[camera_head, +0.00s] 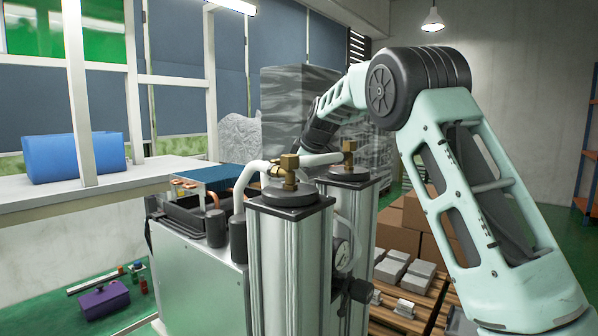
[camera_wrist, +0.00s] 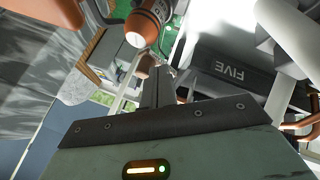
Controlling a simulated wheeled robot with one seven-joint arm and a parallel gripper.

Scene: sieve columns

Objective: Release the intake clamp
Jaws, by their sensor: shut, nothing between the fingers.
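My gripper (camera_wrist: 157,75) shows in the wrist view, its narrow dark fingers together and empty. In the head view its end is hidden behind the columns and hose. The front sieve column (camera_head: 290,265) is silver and upright, with a dark cap and a brass fitting (camera_head: 289,168). A second column (camera_head: 362,210) stands behind it with its own brass fitting (camera_head: 348,150). A white hose (camera_head: 262,172) runs at the tops. In the wrist view an orange cylinder (camera_wrist: 150,17) with a dark band and pale end lies just beyond the fingertips. I cannot tell which part is the intake clamp.
A black part marked FIVE (camera_wrist: 236,72) and a white hose (camera_wrist: 288,45) are close on the right in the wrist view. A pallet with grey blocks (camera_head: 405,270) and cartons (camera_head: 420,215) stands behind. A purple case (camera_head: 104,299) lies on the floor.

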